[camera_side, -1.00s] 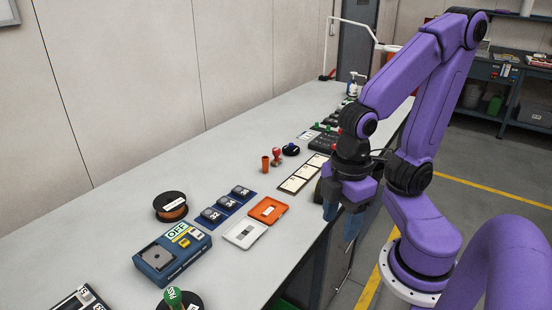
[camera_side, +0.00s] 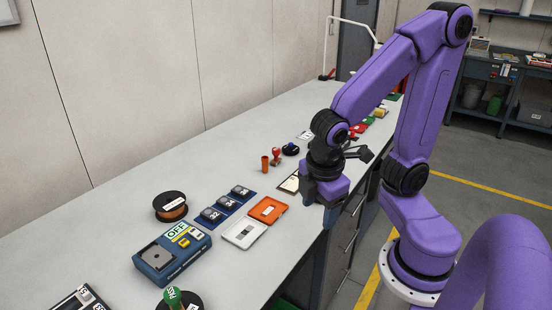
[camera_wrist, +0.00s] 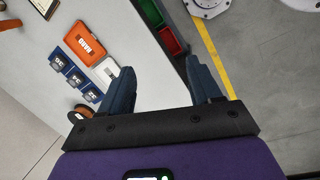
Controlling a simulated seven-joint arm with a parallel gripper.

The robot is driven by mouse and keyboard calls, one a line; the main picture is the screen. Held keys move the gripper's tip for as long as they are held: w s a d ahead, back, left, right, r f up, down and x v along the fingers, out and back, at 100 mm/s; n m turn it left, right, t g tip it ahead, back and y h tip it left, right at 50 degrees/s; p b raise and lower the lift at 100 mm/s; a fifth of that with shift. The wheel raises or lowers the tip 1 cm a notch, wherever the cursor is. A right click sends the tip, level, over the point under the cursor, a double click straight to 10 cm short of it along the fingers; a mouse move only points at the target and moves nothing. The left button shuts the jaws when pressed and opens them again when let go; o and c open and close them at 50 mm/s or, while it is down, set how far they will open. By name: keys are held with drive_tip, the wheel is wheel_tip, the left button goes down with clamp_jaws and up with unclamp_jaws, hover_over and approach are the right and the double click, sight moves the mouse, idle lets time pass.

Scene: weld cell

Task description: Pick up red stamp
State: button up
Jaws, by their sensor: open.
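The red stamp (camera_side: 276,156) stands upright on the grey bench in the side view, between an orange cup (camera_side: 265,164) and a round black-and-blue item (camera_side: 290,150). I do not see the stamp in the wrist view. My gripper (camera_side: 340,212) is at the bench's front edge, to the right of the stamp and nearer the camera, well apart from it. In the wrist view my gripper (camera_wrist: 160,72) has its two dark blue fingers spread, with nothing between them.
An orange case (camera_side: 268,210), a white tray (camera_side: 244,232), several dark blocks on blue pads (camera_side: 225,204), a spool (camera_side: 171,207) and a blue OFF box (camera_side: 172,251) lie on the bench. A card board (camera_side: 290,183) lies between stamp and gripper. The back strip along the wall is clear.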

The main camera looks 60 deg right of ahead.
drive_tip(key=w+d+f+n+t+h, duration=0.15)
drive_tip(key=w+d+h, duration=0.3)
drive_tip(key=w, duration=0.45)
drive_tip(key=w+d+f+n+t+h, duration=0.1)
drive_tip(key=w+d+n+h, duration=0.15)
drive_tip(key=w+d, duration=0.5)
drive_tip(key=n+t+h, duration=0.2)
drive_tip(key=n+h, duration=0.2)
drive_tip(key=n, duration=0.1)
approach(276, 150)
drive_tip(key=x, duration=0.8)
drive_tip(key=shift+w+d, duration=0.1)
drive_tip(key=shift+w, duration=0.1)
drive_tip(key=c, duration=1.1)
